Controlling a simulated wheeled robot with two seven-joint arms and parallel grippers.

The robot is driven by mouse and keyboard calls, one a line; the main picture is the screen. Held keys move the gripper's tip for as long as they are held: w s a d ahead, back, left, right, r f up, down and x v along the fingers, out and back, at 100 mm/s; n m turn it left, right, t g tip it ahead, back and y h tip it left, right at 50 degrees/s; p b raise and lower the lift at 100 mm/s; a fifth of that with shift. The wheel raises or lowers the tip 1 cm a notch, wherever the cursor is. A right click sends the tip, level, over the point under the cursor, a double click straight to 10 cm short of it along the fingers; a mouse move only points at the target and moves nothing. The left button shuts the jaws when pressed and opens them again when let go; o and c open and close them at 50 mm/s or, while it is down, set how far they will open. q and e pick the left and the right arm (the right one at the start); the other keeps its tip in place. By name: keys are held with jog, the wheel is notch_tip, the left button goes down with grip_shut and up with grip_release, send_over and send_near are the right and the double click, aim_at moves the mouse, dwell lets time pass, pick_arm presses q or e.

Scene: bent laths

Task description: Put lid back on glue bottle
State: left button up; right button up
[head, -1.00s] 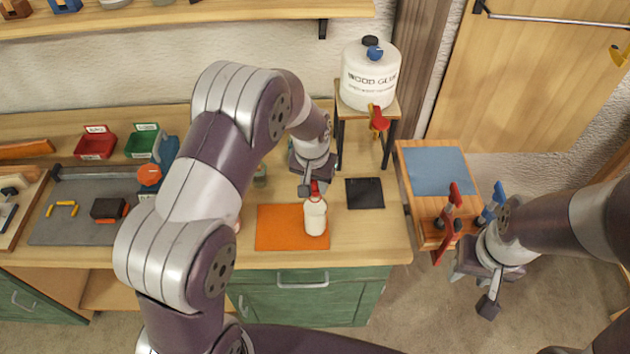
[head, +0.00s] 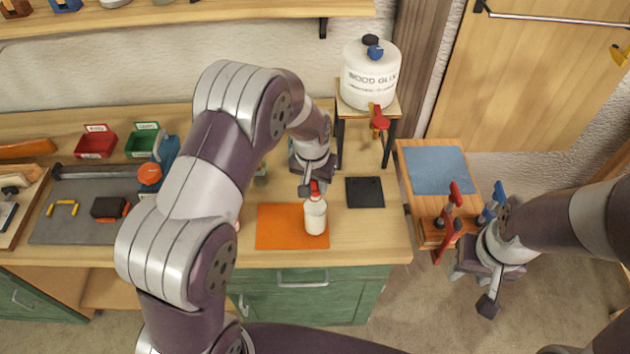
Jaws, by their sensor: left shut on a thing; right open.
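The white glue bottle (head: 315,218) stands upright on the right part of the orange mat (head: 279,232). A red lid (head: 316,188) is at the top of the bottle, in the jaws of my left gripper (head: 309,187). My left gripper is shut on the lid and comes down from above the bottle. The jaws partly hide the lid, and I cannot tell whether it is seated on the neck or just above it. My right gripper (head: 487,299) is open and empty, out over the floor to the right of the bench.
A large wood glue container (head: 369,80) with a red tap stands on a small stand behind. A black pad (head: 365,192) lies right of the bottle. A side table (head: 470,207) holds a blue mat and red and blue clamps. Tools and bins fill the bench's left.

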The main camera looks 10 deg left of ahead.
dwell(0.4)
pick_arm(q)
jog(key=o, duration=1.6)
jog(key=shift+c, duration=0.2)
jog(key=shift+r+p, duration=2.85)
jog(key=shift+r, duration=0.7)
jog(key=shift+c, duration=0.3)
jog(key=shift+f, duration=0.1)
grip_shut()
